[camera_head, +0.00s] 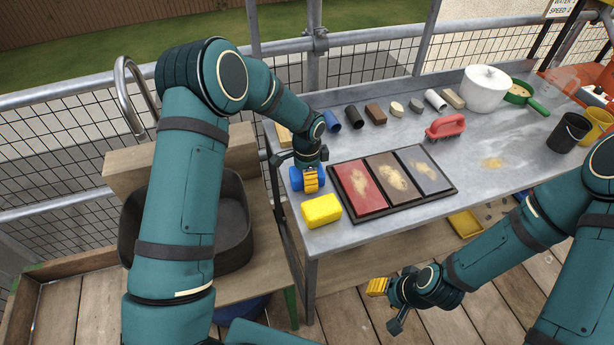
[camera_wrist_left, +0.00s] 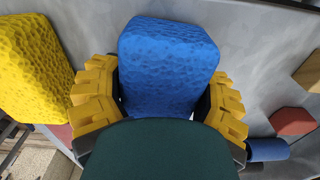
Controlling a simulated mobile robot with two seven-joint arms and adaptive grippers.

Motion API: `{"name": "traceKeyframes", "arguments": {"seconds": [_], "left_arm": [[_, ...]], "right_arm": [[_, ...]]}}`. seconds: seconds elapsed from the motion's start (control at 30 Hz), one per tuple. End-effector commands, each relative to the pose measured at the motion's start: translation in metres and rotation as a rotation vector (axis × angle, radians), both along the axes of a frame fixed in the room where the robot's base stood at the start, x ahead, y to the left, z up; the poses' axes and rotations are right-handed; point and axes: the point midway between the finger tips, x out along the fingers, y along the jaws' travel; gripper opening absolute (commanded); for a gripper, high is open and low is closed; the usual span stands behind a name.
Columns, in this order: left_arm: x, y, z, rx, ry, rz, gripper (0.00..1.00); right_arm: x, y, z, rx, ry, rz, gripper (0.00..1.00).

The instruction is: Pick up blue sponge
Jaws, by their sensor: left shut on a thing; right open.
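The blue sponge (camera_head: 296,178) is at the left end of the grey table, between the fingers of my left gripper (camera_head: 312,180). In the left wrist view the blue sponge (camera_wrist_left: 170,65) fills the space between the yellow fingers of the left gripper (camera_wrist_left: 160,105), which is shut on it. I cannot tell whether the sponge touches the table. A yellow sponge (camera_head: 321,210) lies just in front of it, and shows at the left of the left wrist view (camera_wrist_left: 32,70). My right gripper (camera_head: 384,300) is open and empty, in front of the table over the wooden deck.
A black tray (camera_head: 412,200) with red, brown and grey tiles lies right of the sponges. Behind it are several small cylinders and blocks, a red brush (camera_head: 446,127), a white pot (camera_head: 485,90) and a green pan (camera_head: 519,92). A dark basin (camera_head: 236,220) stands left of the table.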

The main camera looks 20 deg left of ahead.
Motion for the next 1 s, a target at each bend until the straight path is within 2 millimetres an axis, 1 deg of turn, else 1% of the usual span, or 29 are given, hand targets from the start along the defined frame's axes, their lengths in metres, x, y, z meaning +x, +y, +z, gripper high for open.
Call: {"name": "traceKeyframes", "arguments": {"seconds": [0.13,0.23,0.5,0.6,0.7,0.83,1.0], "left_arm": [[0.0,0.0,0.004,0.0,-0.001,0.0,0.44],[0.001,0.0,0.015,-0.001,-0.003,0.0,0.44],[0.001,0.0,0.067,0.001,-0.003,0.0,0.44],[0.0,0.0,0.083,0.0,-0.002,0.0,0.44],[0.0,0.0,0.094,-0.001,-0.002,0.0,0.44],[0.0,0.0,0.1,0.0,0.0,0.0,0.44],[0.0,0.0,0.1,0.0,0.0,0.0,0.44]], "right_arm": [[0.0,0.0,0.001,0.0,0.0,0.0,0.47],[0.0,0.0,0.003,0.0,0.0,0.0,0.47],[0.002,0.0,0.012,-0.001,-0.005,-0.004,0.47],[0.003,0.0,0.014,-0.002,-0.006,-0.006,0.47],[0.003,-0.001,0.016,-0.002,-0.008,-0.006,0.47],[0.004,-0.001,0.016,-0.002,-0.009,-0.008,0.47],[0.004,-0.001,0.016,-0.002,-0.009,-0.008,0.47]]}}
